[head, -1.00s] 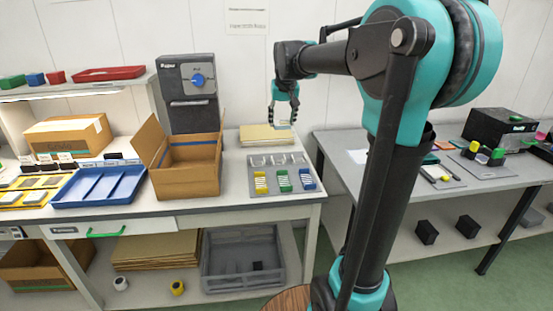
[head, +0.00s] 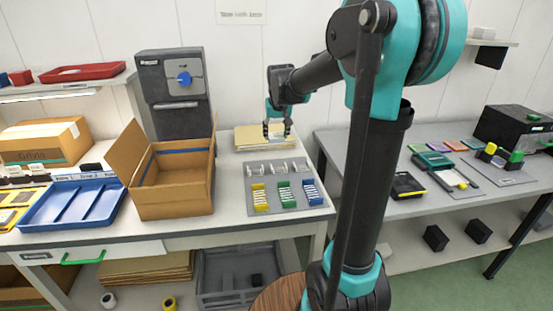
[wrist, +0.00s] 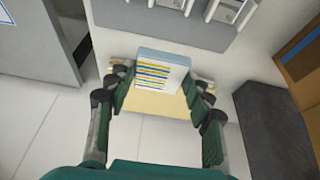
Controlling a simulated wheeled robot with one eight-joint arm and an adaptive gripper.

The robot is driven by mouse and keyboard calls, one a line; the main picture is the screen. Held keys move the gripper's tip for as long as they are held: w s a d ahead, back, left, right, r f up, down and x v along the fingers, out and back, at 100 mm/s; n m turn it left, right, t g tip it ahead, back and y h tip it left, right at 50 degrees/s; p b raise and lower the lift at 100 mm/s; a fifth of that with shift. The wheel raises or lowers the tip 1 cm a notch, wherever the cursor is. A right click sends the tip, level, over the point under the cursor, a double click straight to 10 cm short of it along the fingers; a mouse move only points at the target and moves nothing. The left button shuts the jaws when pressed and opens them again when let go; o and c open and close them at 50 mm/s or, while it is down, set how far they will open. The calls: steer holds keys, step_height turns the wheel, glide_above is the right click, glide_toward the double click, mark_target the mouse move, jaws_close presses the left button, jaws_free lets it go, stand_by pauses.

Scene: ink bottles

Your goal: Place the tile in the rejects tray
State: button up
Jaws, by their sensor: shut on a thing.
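The tile (wrist: 160,74), a pale block with blue and yellow stripes on its face, is between the fingers of my gripper (wrist: 158,92) in the wrist view. My gripper is shut on it. In the head view my gripper (head: 278,130) hangs in front of the flat tan stack (head: 250,142) at the back of the left bench. I cannot tell whether the tile touches the stack. A red tray (head: 82,72) lies on the shelf at upper left, and a blue tray (head: 75,203) with dividers is on the bench at left. I can read no rejects label on either.
An open cardboard box (head: 175,190) stands left of my gripper, with a dark machine (head: 172,115) behind it. A grey rack (head: 262,168) with yellow, green and blue striped stacks lies in front. A gap separates the right table (head: 425,205) from the bench.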

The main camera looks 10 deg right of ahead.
mark_target(276, 162)
step_height(276, 162, down, 10)
steer(key=shift+f, duration=0.25)
stand_by(0.4)
steer(key=o, duration=1.2)
steer(key=shift+o, duration=0.2)
